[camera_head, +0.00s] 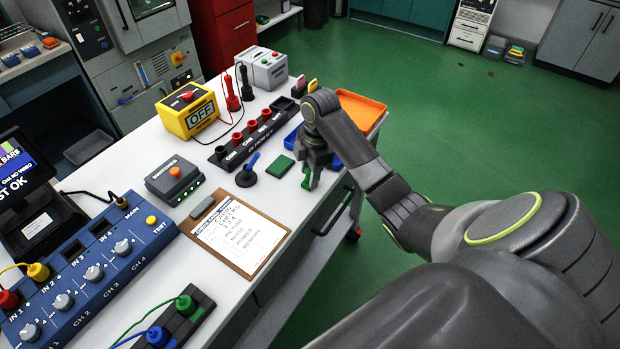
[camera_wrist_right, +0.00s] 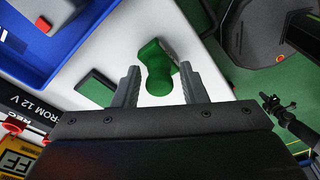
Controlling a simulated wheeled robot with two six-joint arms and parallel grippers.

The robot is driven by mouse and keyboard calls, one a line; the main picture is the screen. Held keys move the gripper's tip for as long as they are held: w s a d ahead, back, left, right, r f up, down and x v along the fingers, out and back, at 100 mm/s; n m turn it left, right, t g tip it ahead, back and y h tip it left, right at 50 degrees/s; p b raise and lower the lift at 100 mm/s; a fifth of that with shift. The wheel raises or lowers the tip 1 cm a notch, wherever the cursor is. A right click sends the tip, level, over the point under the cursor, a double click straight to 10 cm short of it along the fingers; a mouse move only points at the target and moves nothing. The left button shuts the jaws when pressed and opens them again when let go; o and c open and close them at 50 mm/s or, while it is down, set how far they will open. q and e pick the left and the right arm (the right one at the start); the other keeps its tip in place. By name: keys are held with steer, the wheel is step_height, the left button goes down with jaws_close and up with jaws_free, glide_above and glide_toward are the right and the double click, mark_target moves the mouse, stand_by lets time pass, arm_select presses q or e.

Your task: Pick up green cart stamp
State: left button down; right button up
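The green stamp (camera_wrist_right: 158,66) stands on the white bench top, in the middle of the right wrist view. In the head view only a sliver of green (camera_head: 306,180) shows beside my gripper; the rest is hidden. My right gripper (camera_head: 309,182) points down over it near the bench's right edge. In the wrist view its two fingers (camera_wrist_right: 160,84) are apart, one on each side of the stamp's handle, with narrow gaps visible. My left gripper is not in view.
A green pad (camera_head: 280,167) lies just left of the gripper; it also shows in the wrist view (camera_wrist_right: 97,88). A blue stamp (camera_head: 247,176), a black socket strip (camera_head: 220,157), a blue tray (camera_head: 292,138) and an orange tray (camera_head: 371,107) are near. A clipboard (camera_head: 262,259) lies in front.

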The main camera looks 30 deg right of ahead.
mark_target(309, 169)
jaws_close()
steer(key=shift+r, duration=0.15)
steer(key=shift+r, duration=0.25)
step_height(309, 169, up, 2)
steer(key=shift+r, duration=0.1)
step_height(309, 169, up, 7)
steer(key=p, duration=0.7)
